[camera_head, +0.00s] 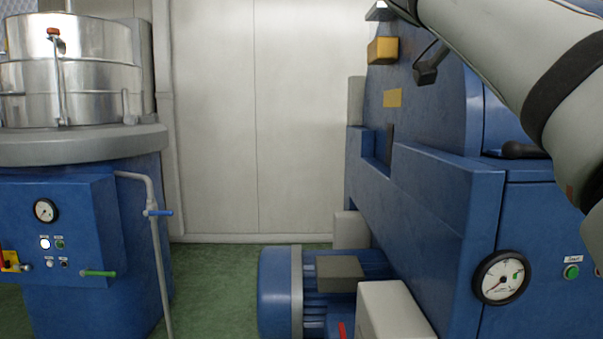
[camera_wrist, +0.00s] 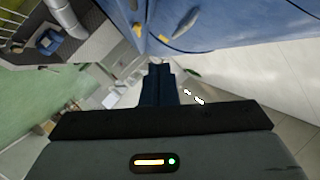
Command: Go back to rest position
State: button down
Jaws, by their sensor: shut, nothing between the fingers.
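My gripper (camera_wrist: 158,70) shows in the wrist view, with its two dark fingers together and nothing between them. It points past a blue machine surface (camera_wrist: 215,20) that fills the top of that view, and it looks apart from it. In the head view my pale arm crosses the upper right, in front of the large blue machine (camera_head: 420,215). My gripper itself is out of the head view.
A blue machine with a steel drum (camera_head: 95,75) stands at the left, with a gauge (camera_head: 45,210) and a green-handled tap (camera_head: 98,273). A blue motor (camera_head: 275,290) sits low in the middle. A gauge (camera_head: 501,277) is at the right. Green floor (camera_head: 215,285) shows between the machines.

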jog(key=w+a+f+n+y+p, duration=0.4)
jog(key=a+f+n+y+p, duration=0.25)
jog(key=f+n+p, duration=0.55)
jog(key=s+a+f+n+g+y+p, duration=0.3)
jog(key=s+a+f+n+y+p, duration=0.4)
jog(key=s+f+p, duration=0.5)
notch_tip(320, 180, down, 2)
jog(key=a+n+p, duration=0.2)
jog(key=p, duration=0.1)
jog(key=shift+s+a, duration=0.25)
jog(key=shift+s, duration=0.05)
